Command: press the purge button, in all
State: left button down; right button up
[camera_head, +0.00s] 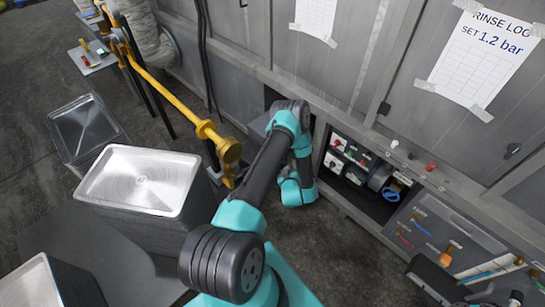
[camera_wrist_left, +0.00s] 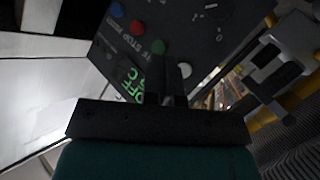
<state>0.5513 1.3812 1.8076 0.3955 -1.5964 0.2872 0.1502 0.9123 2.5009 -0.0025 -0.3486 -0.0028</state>
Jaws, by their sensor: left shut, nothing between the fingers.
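A dark control panel (camera_wrist_left: 225,60) fills the upper middle of the left wrist view. It carries a blue button (camera_wrist_left: 116,10), a red button (camera_wrist_left: 137,27), a green button (camera_wrist_left: 158,47) and a white button (camera_wrist_left: 184,70) in a slanting row. Small labels are partly readable, including "STOP"; I cannot tell which button is purge. My left gripper (camera_wrist_left: 166,98) is shut and empty, its fingertips just below the green and white buttons in the picture. I cannot tell whether it touches the panel. In the head view my left arm hides the gripper and panel. My right gripper is not in view.
A green-lit display (camera_wrist_left: 131,80) and a rotary knob (camera_wrist_left: 217,10) are on the panel. In the head view, a stack of metal trays (camera_head: 140,178) stands left of my arm, near a yellow pipe (camera_head: 165,90). A grey cabinet wall (camera_head: 400,60) with an open shelf lies behind.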

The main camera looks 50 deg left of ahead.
pick_arm(q)
jog(key=a, duration=0.6)
jog(key=shift+s+a, duration=0.3)
jog(key=shift+a, duration=0.05)
dwell(1.8)
jog(key=shift+a, duration=0.4)
jog(key=shift+s+a, duration=0.1)
jog(key=shift+a, duration=0.4)
dwell(0.9)
dwell(0.4)
jog(key=shift+d, duration=0.95)
jog(key=shift+d, duration=0.1)
jog(key=shift+w+d, duration=0.15)
jog(key=shift+d, duration=1.05)
jog(key=shift+w+d, duration=0.15)
jog(key=shift+d, duration=1.05)
jog(key=shift+w, duration=0.1)
